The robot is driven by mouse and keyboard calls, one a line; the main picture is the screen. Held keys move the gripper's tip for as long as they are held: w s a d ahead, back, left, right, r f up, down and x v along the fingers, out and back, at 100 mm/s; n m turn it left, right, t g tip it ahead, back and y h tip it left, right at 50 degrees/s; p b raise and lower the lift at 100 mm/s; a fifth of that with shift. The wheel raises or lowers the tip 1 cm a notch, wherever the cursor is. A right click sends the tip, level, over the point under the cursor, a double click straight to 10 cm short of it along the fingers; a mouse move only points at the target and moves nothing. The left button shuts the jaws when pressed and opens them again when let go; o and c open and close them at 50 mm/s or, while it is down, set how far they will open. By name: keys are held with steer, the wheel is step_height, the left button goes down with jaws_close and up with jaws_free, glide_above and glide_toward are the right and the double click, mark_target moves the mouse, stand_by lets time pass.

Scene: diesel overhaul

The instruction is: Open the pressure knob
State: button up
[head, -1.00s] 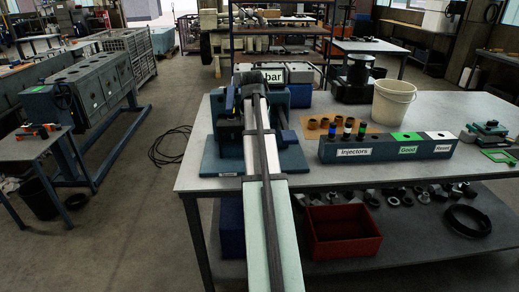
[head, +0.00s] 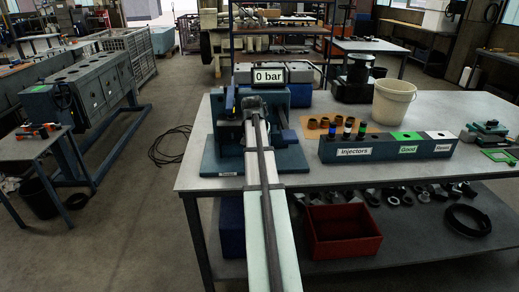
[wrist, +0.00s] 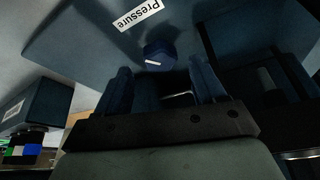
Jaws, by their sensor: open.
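The pressure knob (wrist: 159,54) is a dark blue round knob with a white pointer line, in the wrist view below a white "Pressure" label (wrist: 138,14) on a blue panel. My gripper (wrist: 162,72) is open, with its two dark blue fingers apart. The knob shows between and just beyond the fingertips; I cannot tell whether they touch it. In the head view the blue test stand (head: 290,155) stands on the table's left end under a "0 bar" display (head: 268,76). My arm hides part of the stand, and I cannot make out the knob there.
Right of the stand are an injector rack (head: 385,148) with "Injectors" and "Good" labels, several brown rings (head: 324,122) and a cream bucket (head: 393,102). In the wrist view a dark block (wrist: 38,105) lies at the left.

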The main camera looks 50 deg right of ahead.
steer(key=shift+x, duration=1.9)
steer(key=shift+c, duration=0.2)
steer(key=c, duration=1)
steer(key=shift+n, duration=0.4)
steer(key=n+t, duration=0.1)
steer(key=n, duration=0.1)
steer(key=shift+s+n+y, duration=0.1)
steer(key=shift+n+y, duration=0.3)
steer(key=shift+d+n+t+y, duration=0.1)
steer(key=shift+n+t+y, duration=0.4)
steer(key=shift+n, duration=1.3)
